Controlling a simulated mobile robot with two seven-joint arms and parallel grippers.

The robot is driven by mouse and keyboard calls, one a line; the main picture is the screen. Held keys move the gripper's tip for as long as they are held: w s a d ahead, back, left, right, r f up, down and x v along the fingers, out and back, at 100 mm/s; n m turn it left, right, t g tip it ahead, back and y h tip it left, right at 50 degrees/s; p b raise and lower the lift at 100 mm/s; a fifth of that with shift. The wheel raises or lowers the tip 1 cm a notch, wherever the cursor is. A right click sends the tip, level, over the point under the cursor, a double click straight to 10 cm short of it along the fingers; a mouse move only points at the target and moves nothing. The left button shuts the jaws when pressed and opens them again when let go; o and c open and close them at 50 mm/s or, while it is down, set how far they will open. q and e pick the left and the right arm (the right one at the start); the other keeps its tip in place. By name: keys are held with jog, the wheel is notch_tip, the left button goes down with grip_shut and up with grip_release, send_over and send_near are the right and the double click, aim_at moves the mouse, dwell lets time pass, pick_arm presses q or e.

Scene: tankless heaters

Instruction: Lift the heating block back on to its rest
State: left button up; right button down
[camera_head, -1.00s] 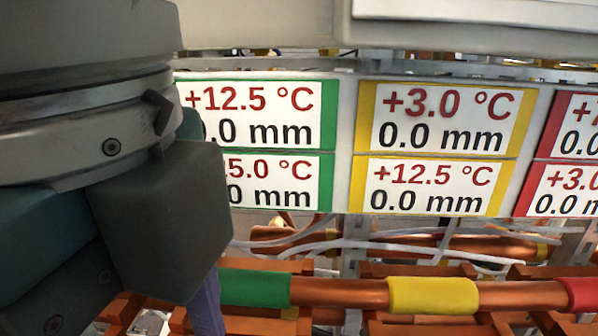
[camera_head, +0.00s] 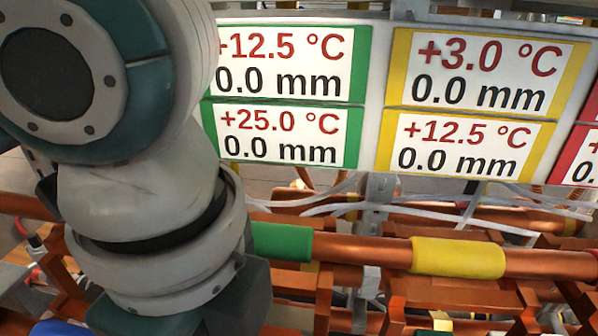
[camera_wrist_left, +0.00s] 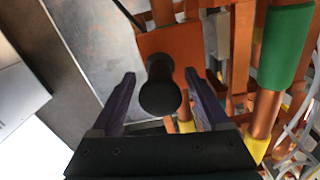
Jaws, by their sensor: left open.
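In the left wrist view my left gripper (camera_wrist_left: 160,77) is open, with its two purple fingers either side of a black round-ended knob (camera_wrist_left: 160,97). I cannot tell whether either finger touches it. The knob stands in front of a flat copper-orange block (camera_wrist_left: 151,43), which looks like the heating block. The block lies just beyond the fingertips. In the head view my left arm covers the left side, and its fingers and the block are hidden. I cannot make out the rest for certain. My right gripper is not in view.
A copper pipe (camera_head: 363,252) with a green sleeve (camera_head: 282,242) and a yellow sleeve (camera_head: 458,258) runs across the head view. Display panels (camera_head: 287,105) stand behind it, with pale cables below. A grey metal surface (camera_wrist_left: 92,45) lies left of the block.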

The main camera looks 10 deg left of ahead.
pick_arm(q)
grip_shut()
dwell(0.5)
jog(key=shift+r, duration=0.1)
